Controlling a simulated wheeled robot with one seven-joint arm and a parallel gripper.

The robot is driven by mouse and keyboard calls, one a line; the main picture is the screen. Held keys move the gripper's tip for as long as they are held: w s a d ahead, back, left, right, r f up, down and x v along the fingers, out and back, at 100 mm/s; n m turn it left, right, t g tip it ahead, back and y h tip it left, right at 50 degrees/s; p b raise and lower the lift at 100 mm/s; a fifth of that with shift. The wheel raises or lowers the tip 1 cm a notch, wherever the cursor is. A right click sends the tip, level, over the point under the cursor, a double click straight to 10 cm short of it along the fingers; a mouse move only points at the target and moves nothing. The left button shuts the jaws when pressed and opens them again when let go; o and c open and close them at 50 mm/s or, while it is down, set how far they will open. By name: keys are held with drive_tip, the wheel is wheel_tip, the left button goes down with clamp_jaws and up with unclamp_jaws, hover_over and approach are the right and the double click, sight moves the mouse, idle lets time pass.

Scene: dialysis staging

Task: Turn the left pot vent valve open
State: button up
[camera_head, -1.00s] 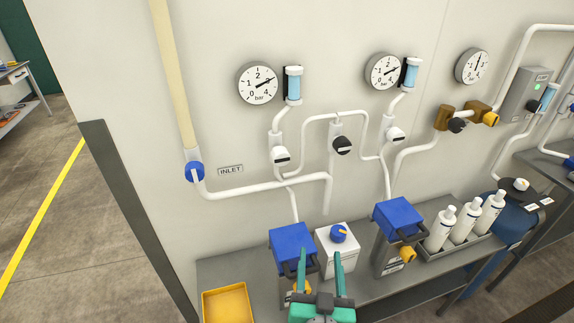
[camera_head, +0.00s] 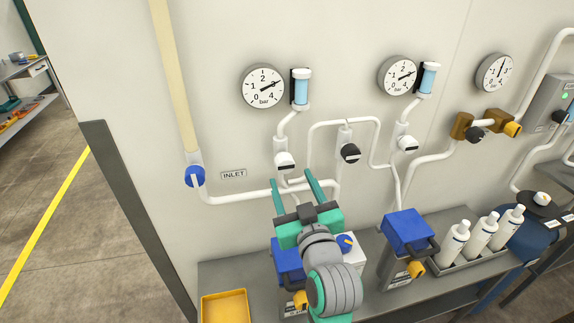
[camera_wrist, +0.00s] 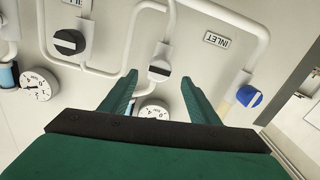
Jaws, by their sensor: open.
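The left pot (camera_head: 287,262), grey with a blue lid, stands on the bench, partly hidden by my arm. It has a yellow knob (camera_head: 300,299) low on its front. No readable label names the vent valve. Above the pot, a white valve knob with a black bar (camera_head: 285,162) sits on the pipe below the left gauge. My gripper (camera_head: 292,178) is open and empty, its fingers pointing at the wall just below this knob. In the wrist view the white knob (camera_wrist: 160,68) appears between the fingertips (camera_wrist: 159,78), with no contact visible.
A black knob (camera_head: 350,153) and another white knob (camera_head: 407,144) are to the right. A blue inlet valve (camera_head: 195,176) is at left. The right pot (camera_head: 408,230), bottles (camera_head: 480,237) and yellow tray (camera_head: 226,307) occupy the bench. White pipes run close around my fingers.

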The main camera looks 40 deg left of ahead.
sight(287, 167)
drive_tip(key=x, duration=0.7)
drive_tip(key=shift+w+a, duration=0.15)
drive_tip(key=shift+w, duration=0.05)
drive_tip(key=c, duration=1.1)
